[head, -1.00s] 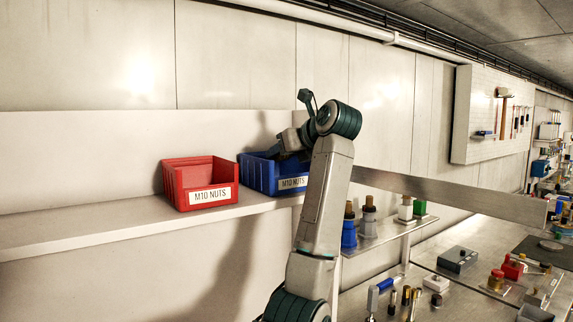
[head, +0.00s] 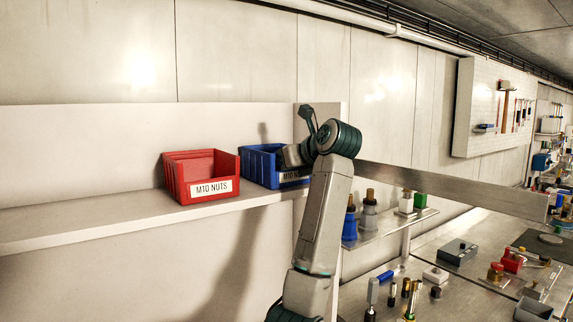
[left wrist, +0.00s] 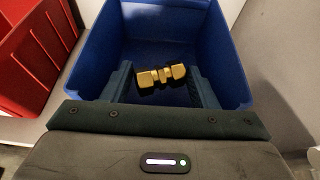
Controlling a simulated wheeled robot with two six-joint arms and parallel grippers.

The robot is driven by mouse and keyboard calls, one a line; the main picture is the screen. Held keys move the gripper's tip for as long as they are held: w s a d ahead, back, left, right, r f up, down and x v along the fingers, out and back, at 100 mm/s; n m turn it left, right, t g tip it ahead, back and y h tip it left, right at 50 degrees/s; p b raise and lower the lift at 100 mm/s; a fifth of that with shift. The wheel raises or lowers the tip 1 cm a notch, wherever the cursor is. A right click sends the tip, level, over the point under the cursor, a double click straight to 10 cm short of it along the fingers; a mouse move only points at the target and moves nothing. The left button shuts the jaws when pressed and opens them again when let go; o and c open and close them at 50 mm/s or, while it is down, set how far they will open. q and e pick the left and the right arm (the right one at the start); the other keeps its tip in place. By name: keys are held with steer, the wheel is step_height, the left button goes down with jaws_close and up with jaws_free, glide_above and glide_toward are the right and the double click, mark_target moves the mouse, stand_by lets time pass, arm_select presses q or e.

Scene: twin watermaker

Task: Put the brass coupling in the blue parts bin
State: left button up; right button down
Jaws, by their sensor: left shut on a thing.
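The brass coupling (left wrist: 161,76) shows in the left wrist view as a short gold fitting with a narrower middle. My left gripper (left wrist: 160,71) is shut on it, with a dark finger on either side. Both are over the floor of the blue parts bin (left wrist: 222,52); I cannot tell whether the coupling touches the floor. In the head view, the blue bin (head: 258,168), labelled M10 NUTS, stands on a white shelf. My left arm reaches into it from the right, and the fingers and coupling are hidden there. My right gripper is not in view.
A red bin (head: 190,165), also labelled M10 NUTS, stands left of the blue bin. The white shelf (head: 90,212) is bare further left. A metal ledge (head: 385,228) with bottles and a bench with fittings lie to the right.

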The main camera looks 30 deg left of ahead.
arm_select(q)
steer(key=o, duration=0.7)
steer(key=shift+r+p, duration=0.55)
steer(key=shift+d+r, duration=0.15)
steer(key=shift+r, duration=0.1)
steer(key=shift+b+v, duration=2.15)
steer(key=shift+v, duration=3.75)
steer(key=shift+f, duration=0.15)
